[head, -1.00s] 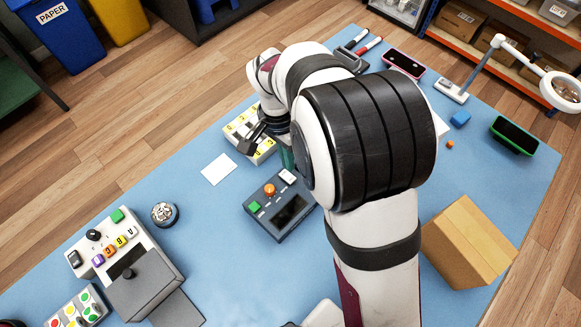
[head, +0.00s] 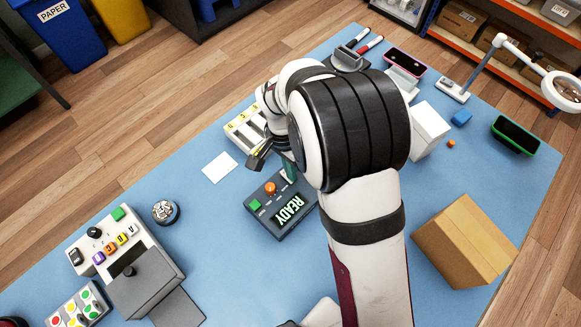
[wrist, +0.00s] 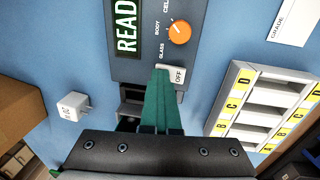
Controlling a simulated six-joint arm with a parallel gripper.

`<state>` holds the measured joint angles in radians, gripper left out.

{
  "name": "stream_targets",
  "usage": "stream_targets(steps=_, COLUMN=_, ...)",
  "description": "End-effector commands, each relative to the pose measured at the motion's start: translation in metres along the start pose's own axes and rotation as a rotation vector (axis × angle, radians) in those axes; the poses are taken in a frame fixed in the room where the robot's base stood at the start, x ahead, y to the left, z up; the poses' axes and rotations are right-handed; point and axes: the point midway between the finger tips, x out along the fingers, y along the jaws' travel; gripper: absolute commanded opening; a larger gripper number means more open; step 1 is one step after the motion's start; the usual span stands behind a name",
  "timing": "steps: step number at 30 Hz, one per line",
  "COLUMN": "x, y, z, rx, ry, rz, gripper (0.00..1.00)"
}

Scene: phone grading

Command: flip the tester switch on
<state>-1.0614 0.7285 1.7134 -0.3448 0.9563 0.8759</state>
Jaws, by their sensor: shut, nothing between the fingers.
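The tester (head: 280,232) is a dark grey box on the blue mat, with an orange knob (head: 270,188), a green button (head: 255,205) and a lit display (head: 290,208) reading READY. In the wrist view the display (wrist: 127,27) is partly cut off. The white switch (wrist: 178,74) shows the word OFF on its visible end; the teal fingertips hide its other end. My gripper (wrist: 161,73) is shut and empty, its tips at the switch, touching or just above it. In the head view my gripper (head: 289,168) is partly behind my arm.
A sorting rack (wrist: 245,110) with yellow letter labels stands close beside the tester. A white card (head: 219,167) lies left of it. A cardboard box (head: 463,240) and a white box (head: 428,130) are to the right. A button console (head: 110,225) stands at the left.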

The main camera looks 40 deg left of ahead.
Motion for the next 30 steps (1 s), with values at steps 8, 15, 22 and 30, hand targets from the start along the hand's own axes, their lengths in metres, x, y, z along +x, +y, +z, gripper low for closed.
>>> stream_targets(steps=8, x=0.002, y=-0.007, z=0.001, rx=-0.005, ry=-0.001, rz=0.005, gripper=0.00)
stream_targets(steps=15, x=-0.001, y=-0.015, z=0.001, rx=-0.005, ry=-0.002, rz=0.003, gripper=0.00)
stream_targets(steps=22, x=-0.004, y=-0.015, z=0.001, rx=-0.003, ry=-0.001, rz=0.004, gripper=0.00)
stream_targets(steps=30, x=-0.057, y=-0.016, z=0.001, rx=-0.004, ry=0.000, rz=0.000, gripper=0.00)
